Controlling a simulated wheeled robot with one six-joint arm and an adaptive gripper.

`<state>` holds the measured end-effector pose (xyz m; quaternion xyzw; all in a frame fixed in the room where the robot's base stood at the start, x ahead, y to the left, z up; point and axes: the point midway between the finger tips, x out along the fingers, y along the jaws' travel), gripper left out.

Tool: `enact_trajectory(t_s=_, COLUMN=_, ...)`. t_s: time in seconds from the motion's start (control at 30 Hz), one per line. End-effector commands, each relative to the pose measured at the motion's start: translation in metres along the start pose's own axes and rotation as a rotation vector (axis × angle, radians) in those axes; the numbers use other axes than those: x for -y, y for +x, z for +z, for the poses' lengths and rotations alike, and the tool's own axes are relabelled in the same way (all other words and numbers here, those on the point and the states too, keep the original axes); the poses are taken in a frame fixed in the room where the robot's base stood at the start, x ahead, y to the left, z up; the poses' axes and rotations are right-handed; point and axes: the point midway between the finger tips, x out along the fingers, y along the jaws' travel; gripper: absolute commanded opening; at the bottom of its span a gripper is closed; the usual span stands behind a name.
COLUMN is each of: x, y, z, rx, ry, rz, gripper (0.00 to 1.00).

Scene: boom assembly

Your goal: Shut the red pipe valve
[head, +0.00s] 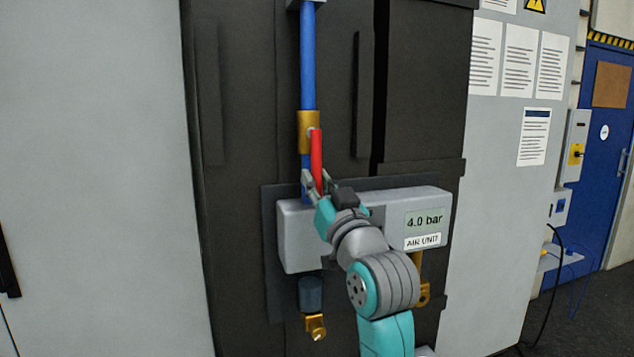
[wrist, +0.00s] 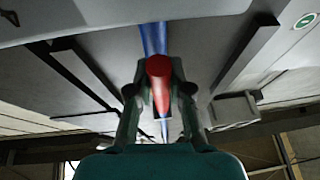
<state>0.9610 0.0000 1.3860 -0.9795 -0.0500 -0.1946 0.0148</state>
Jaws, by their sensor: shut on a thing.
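The red valve handle (head: 316,160) hangs from the brass valve body (head: 309,131) on the vertical blue pipe (head: 308,70). The handle points down, close to in line with the pipe. My gripper (head: 314,184) is at the lower end of the handle, with a finger on each side, shut on it. In the wrist view the red handle (wrist: 159,82) stands between the two fingers of my gripper (wrist: 158,95), with the blue pipe (wrist: 153,38) behind it. The lower part of the pipe is partly hidden by the handle and my gripper.
A grey air unit (head: 296,235) reading 4.0 bar sits just below and behind my gripper. Brass fittings (head: 315,326) hang under it. Dark cabinet doors (head: 240,150) stand behind the pipe. A blue door (head: 607,110) and a cable (head: 556,262) are at far right.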

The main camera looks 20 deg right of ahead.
Motion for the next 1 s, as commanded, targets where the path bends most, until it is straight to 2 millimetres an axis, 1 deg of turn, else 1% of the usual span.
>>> enact_trajectory(t_s=0.23, x=-0.002, y=0.000, z=0.000, rx=0.002, ry=-0.013, rz=-0.005, gripper=0.00)
enact_trajectory(t_s=0.47, x=-0.011, y=-0.001, z=-0.001, rx=0.012, ry=-0.098, rz=-0.038, gripper=0.00)
enact_trajectory(t_s=0.73, x=-0.030, y=-0.001, z=-0.006, rx=0.035, ry=-0.300, rz=-0.121, gripper=0.00)
enact_trajectory(t_s=1.0, x=-0.048, y=0.001, z=-0.017, rx=0.060, ry=-0.537, rz=-0.220, gripper=0.00)
